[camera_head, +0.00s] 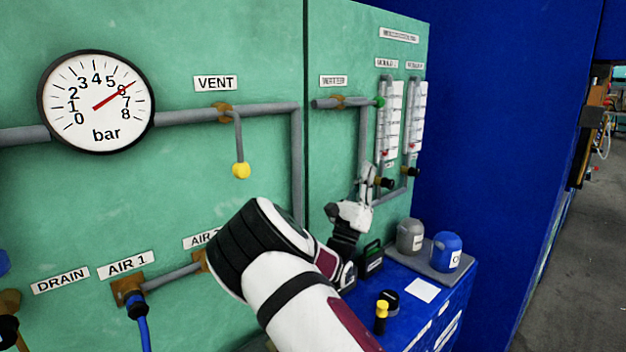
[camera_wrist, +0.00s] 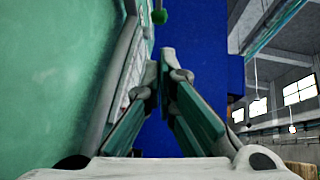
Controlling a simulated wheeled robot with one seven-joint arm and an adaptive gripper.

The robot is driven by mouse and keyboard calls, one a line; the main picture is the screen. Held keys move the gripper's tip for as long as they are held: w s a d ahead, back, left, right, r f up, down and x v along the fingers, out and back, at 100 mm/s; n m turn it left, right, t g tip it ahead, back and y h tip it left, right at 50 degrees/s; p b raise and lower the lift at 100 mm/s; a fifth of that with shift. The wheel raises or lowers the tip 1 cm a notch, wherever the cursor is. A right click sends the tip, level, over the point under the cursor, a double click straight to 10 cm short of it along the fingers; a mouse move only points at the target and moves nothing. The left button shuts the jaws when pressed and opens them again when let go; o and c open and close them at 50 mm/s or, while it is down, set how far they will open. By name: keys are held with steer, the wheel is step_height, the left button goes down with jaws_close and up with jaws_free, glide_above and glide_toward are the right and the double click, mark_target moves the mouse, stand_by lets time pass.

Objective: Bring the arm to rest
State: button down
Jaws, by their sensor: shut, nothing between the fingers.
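My arm reaches in from the bottom of the head view, across the front of the green panel (camera_head: 250,60). My gripper (camera_head: 369,172) points upward in front of the panel, near the lower pipes and the flow tubes. In the wrist view my gripper (camera_wrist: 165,52) has its fingertips together with nothing held. I cannot tell from these views whether the fingers touch the pipe behind them.
A pressure gauge (camera_head: 96,102) and a vent lever with a yellow knob (camera_head: 240,170) are on the panel at left. Flow tubes (camera_head: 391,120) stand behind my gripper. A blue bench (camera_head: 405,312) holds a grey container (camera_head: 410,236) and a blue container (camera_head: 446,252).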

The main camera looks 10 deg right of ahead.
steer(key=s+d+r+m+g+h, duration=0.1)
steer(key=s+d+m+g+h, duration=0.1)
steer(key=s+d+m+g, duration=0.45)
steer(key=s+d+r+m+g+h, duration=0.15)
steer(key=s+d+m+g, duration=0.25)
steer(key=d+m+g, duration=0.55)
steer(key=s+d+f+m+g+y, duration=0.2)
steer(key=s+f+m+g+y, duration=0.15)
steer(key=s, duration=0.45)
steer(key=s+d+f+m+g+y, duration=0.1)
steer(key=s+f+m+g+y, duration=0.15)
steer(key=s+g+y, duration=0.4)
steer(key=s+a+f+m+t+y, duration=0.35)
steer(key=s+a+m+y, duration=0.2)
steer(key=s+a, duration=0.4)
steer(key=s+a+r+m+t+y, duration=0.1)
steer(key=s+a+m+t+y, duration=0.1)
steer(key=a, duration=0.4)
steer(key=s+a+r+m+t+y, duration=0.1)
steer(key=s+a+t+y, duration=0.3)
steer(key=s+a, duration=0.3)
steer(key=shift+s+a+r+m+y, duration=0.15)
steer(key=shift+a+m+y, duration=0.2)
steer(key=shift+y, duration=0.25)
